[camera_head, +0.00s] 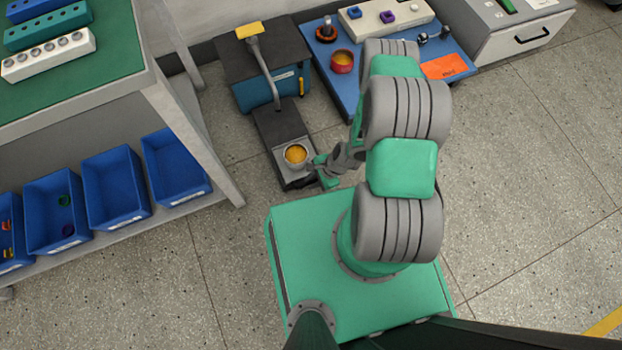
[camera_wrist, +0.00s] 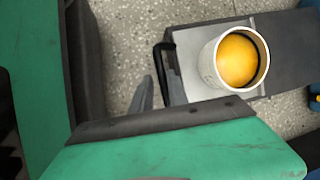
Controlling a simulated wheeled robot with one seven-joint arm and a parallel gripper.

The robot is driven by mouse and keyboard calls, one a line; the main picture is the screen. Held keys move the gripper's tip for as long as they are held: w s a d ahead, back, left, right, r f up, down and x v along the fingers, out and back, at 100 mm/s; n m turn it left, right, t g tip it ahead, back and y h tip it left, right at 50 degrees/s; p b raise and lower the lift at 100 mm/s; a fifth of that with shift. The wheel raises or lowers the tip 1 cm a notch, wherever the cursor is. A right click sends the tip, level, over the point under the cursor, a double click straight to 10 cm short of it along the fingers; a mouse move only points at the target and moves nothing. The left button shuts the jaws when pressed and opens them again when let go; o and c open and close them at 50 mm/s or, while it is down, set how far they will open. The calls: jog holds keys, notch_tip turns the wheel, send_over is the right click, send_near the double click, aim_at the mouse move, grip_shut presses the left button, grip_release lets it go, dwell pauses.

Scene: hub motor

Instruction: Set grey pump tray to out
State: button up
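The grey pump tray (camera_head: 283,146) extends forward from the pump (camera_head: 272,92) over the floor, seen in the head view. A round light cup with orange-yellow contents (camera_head: 296,154) stands near its front end. In the wrist view the tray (camera_wrist: 293,35) shows with the cup (camera_wrist: 237,57) on a lighter plate. A black handle (camera_wrist: 160,72) sits at the tray's front edge. My gripper (camera_head: 318,172) is at that front end. In the wrist view my gripper's two grey fingers (camera_wrist: 160,82) stand apart, one on each side of the handle. Contact with the handle is hard to make out.
A blue board (camera_head: 337,84) with a red cup and other parts lies right of the pump. A grey drawer unit (camera_head: 515,38) stands farther right. A green-topped bench (camera_head: 105,85) with blue bins (camera_head: 115,187) below is left. Floor between bench and tray is clear.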

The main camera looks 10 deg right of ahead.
jog(key=o, duration=0.4)
jog(key=shift+s, duration=0.1)
jog(key=shift+c, duration=0.2)
jog(key=p+v, duration=0.3)
jog(key=v, duration=0.4)
jog(key=shift+r, duration=0.35)
jog(key=shift+s+d, duration=0.1)
jog(key=shift+d, duration=0.05)
